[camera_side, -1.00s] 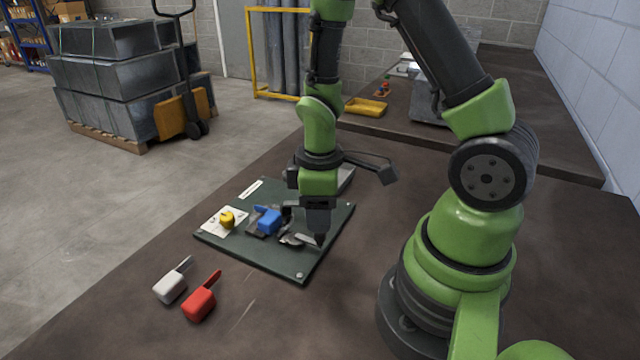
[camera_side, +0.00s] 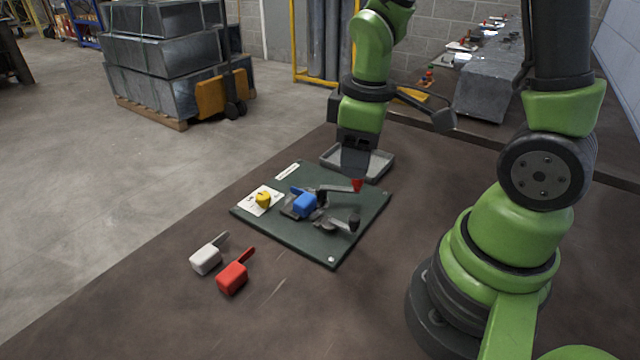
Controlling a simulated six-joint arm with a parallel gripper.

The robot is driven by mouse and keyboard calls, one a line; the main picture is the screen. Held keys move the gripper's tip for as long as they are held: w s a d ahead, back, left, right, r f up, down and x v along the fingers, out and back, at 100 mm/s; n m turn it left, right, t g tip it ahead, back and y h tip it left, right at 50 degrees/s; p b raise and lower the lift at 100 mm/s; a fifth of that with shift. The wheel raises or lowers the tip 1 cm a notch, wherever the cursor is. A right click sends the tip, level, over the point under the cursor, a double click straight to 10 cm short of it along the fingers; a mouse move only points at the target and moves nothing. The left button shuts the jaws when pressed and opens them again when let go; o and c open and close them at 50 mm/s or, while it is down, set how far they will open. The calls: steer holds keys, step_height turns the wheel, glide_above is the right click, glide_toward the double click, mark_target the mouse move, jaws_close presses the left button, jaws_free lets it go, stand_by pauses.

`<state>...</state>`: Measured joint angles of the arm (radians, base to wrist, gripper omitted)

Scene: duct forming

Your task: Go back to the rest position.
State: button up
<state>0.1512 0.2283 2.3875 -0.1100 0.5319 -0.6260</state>
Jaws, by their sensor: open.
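My gripper (camera_side: 354,163) points down at the back edge of the dark green board, in front of the grey tray (camera_side: 382,167). It is open, and I see nothing held in it. Its fingertips are dark and small, so their exact gap is hard to see. The board (camera_side: 335,250) carries a blue block (camera_side: 305,205) on a metal clamp fixture (camera_side: 333,224). One lever there has a red tip (camera_side: 356,185) and another part has a black tip (camera_side: 354,221). A yellow piece (camera_side: 263,200) sits on a white card at the board's left.
A white-headed tool (camera_side: 206,260) and a red one (camera_side: 233,278) lie on the brown table, front left of the board. A grey metal box (camera_side: 487,88) stands on the back bench. The table between board and my base is clear.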

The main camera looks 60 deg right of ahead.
steer(key=s+a+r+m+t+y, duration=0.1)
steer(key=s+a+r+m+t, duration=0.2)
steer(key=r, duration=0.4)
steer(key=s+a+r+m+t+y, duration=0.1)
steer(key=s+a+r+m+t, duration=0.2)
steer(key=r, duration=0.4)
steer(key=shift+s+r+m, duration=0.2)
steer(key=shift+s+m, duration=0.35)
steer(key=shift+m, duration=0.25)
